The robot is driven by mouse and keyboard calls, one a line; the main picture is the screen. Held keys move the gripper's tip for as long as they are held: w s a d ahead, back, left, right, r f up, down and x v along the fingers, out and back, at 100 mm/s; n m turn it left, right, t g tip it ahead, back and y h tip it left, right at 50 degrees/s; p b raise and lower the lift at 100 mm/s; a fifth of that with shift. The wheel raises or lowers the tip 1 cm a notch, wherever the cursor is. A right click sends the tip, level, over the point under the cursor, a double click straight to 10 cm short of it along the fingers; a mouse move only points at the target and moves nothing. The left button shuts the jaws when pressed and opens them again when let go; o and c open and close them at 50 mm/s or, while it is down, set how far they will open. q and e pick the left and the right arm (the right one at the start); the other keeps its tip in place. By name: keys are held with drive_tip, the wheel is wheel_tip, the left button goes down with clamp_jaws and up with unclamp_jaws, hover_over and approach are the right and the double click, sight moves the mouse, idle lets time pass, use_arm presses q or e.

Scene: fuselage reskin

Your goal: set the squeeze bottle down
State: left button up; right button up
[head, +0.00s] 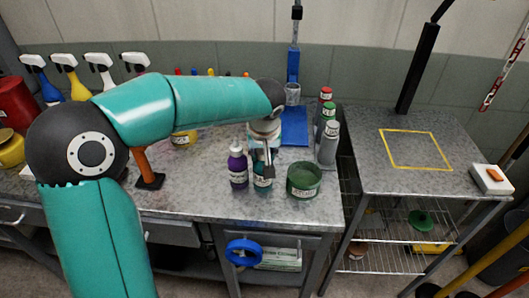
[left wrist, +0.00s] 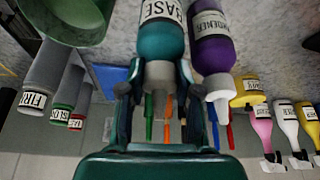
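The teal squeeze bottle labelled BASE (head: 262,184) is at the front of the grey workbench, between a purple bottle and a green tub. In the left wrist view the teal bottle (left wrist: 161,40) has its grey cap and neck between my fingers. My left gripper (head: 264,158) points down from above and is shut on the bottle's top. It also shows in the left wrist view (left wrist: 157,78). The bottle looks upright, with its base at or very near the bench top; I cannot tell whether it touches. My right gripper is not in view.
The purple bottle (head: 238,167) stands close on the left, the green tub (head: 304,180) close on the right. Several spray cans (head: 328,143) stand behind the tub. A blue mat (head: 294,133) lies behind. A side table (head: 420,178) has a yellow taped square (head: 415,167), empty.

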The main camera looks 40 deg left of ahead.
use_arm(q)
drive_tip(key=o, duration=0.5)
drive_tip(key=shift+c, duration=0.2)
drive_tip(key=shift+r, duration=0.1)
